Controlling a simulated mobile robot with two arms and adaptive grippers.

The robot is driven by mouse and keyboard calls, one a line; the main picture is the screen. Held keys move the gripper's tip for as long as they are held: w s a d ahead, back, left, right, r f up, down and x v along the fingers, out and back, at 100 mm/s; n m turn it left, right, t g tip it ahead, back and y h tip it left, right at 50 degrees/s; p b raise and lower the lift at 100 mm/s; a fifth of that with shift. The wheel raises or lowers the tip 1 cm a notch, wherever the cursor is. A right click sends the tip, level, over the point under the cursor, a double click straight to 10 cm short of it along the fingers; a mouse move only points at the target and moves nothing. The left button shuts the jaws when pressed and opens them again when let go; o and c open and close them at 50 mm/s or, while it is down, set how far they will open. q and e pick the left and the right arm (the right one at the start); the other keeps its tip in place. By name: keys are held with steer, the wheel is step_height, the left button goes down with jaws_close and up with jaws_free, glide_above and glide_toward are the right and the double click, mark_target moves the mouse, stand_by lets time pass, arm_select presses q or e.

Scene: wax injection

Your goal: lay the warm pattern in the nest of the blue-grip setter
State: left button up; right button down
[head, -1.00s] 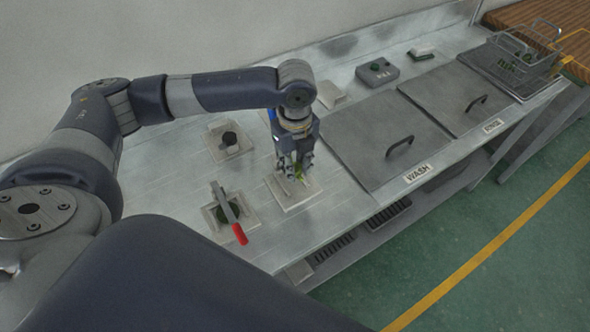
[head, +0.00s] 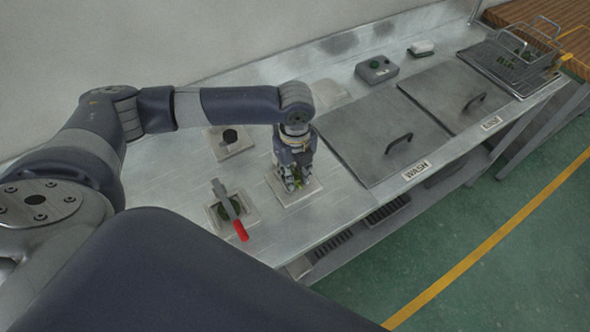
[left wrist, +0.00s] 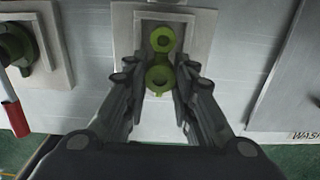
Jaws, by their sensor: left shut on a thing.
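My left gripper (head: 293,183) points down, low over a pale square setter plate (head: 309,191). It is shut on the green pattern (head: 298,181), which has two round ringed ends in the left wrist view (left wrist: 160,77). No blue grip shows now; my wrist covers the area behind the plate. My right gripper is not in view.
A red-grip setter (head: 240,230) with a green piece under its lever stands to the left. A plate with a black knob (head: 231,136) is behind it. Lidded wash tanks (head: 375,130), a green-button box (head: 377,69) and a wire basket (head: 520,60) are to the right.

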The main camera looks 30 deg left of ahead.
mark_target(295, 175)
arm_select(q)
steer(key=o, duration=1)
steer(key=shift+c, duration=0.2)
step_height(295, 175, up, 13)
steer(key=b, duration=0.2)
steer(key=shift+r, duration=0.15)
